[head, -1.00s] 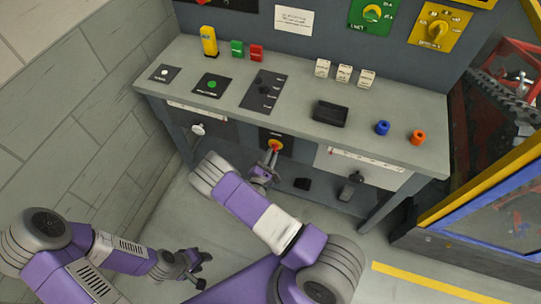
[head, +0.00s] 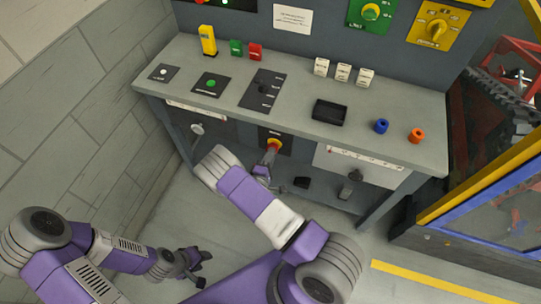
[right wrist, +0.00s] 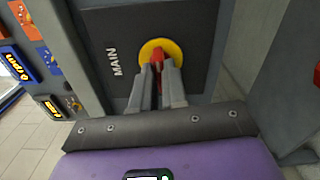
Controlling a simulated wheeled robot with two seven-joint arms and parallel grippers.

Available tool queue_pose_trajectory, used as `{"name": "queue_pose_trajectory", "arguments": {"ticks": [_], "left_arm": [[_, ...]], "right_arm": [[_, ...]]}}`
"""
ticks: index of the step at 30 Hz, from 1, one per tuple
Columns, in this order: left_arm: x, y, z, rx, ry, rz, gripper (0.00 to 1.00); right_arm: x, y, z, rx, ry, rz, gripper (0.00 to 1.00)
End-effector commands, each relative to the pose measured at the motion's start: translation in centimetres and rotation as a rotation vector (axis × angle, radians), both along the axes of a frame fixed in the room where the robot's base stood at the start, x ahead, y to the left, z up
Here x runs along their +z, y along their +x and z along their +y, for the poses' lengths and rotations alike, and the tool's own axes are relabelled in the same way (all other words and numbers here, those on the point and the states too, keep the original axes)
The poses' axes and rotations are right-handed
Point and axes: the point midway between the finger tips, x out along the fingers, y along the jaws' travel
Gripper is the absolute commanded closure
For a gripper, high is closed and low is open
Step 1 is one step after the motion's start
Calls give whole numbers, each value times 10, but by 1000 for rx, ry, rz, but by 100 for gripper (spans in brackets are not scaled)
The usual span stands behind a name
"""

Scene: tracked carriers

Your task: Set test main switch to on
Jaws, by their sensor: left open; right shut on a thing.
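The main switch has a yellow round plate (right wrist: 148,50) with a red handle (right wrist: 157,58), on a dark panel lettered MAIN (right wrist: 113,62). In the head view the switch (head: 276,142) is on the console front, below the worktop edge. My right gripper (right wrist: 159,78) is shut on the red handle, one finger on each side; it also shows in the head view (head: 269,160). The fingers hide part of the handle, and I cannot read its position marks. My left gripper (head: 203,268) is open and empty, low over the floor, away from the console.
The worktop (head: 300,100) bears a yellow block (head: 208,40), a black tray (head: 329,112), a blue knob (head: 381,126) and an orange knob (head: 416,135). A yellow-framed barrier (head: 480,180) stands at the right. Floor at left is clear.

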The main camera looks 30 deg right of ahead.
Motion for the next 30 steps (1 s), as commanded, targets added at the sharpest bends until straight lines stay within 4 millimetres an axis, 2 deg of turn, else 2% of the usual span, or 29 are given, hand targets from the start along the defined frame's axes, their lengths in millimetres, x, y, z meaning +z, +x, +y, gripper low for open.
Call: {"name": "queue_pose_trajectory", "arguments": {"ticks": [10, 24, 25, 30], "left_arm": [[0, 0, 0, 0, 0, 0, 57], [0, 0, 0, 0, 0, 0, 57], [0, 0, 0, 0, 0, 0, 57], [0, 0, 0, 0, 0, 0, 57]], "right_arm": [[-2, 0, 1, 3, 75, -81, 100], [-2, 0, 1, 3, 82, -89, 100], [-2, 0, 1, 3, 81, -89, 84], [-1, 0, 1, 2, 80, -90, 62]]}}
